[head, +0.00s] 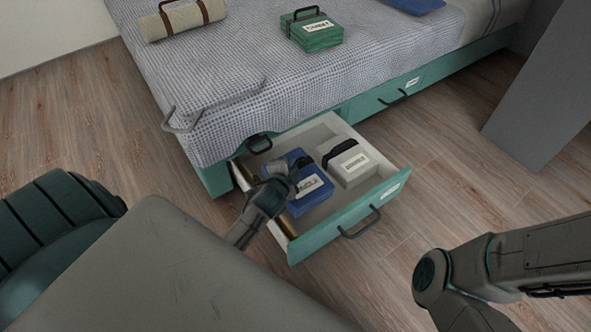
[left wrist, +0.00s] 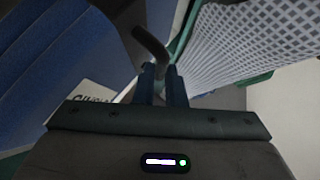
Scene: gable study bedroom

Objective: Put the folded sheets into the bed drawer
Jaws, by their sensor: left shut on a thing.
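The bed drawer (head: 322,246) is pulled open from the green bed frame. A blue folded stack (head: 314,202) with a white label is in its left half. A pale grey folded stack (head: 358,173) with a dark handle and label is in its right half. My left gripper (head: 279,170) reaches over the drawer's left side to the blue stack. I cannot tell whether the blue stack touches the drawer floor. My right gripper is out of view.
On the bed (head: 225,75) are a green labelled stack (head: 318,38), a blue item (head: 414,5) and a beige roll (head: 183,20) with brown straps. A closed drawer is right of the open one. A grey panel (head: 540,95) stands at right. Floor before the drawer is clear.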

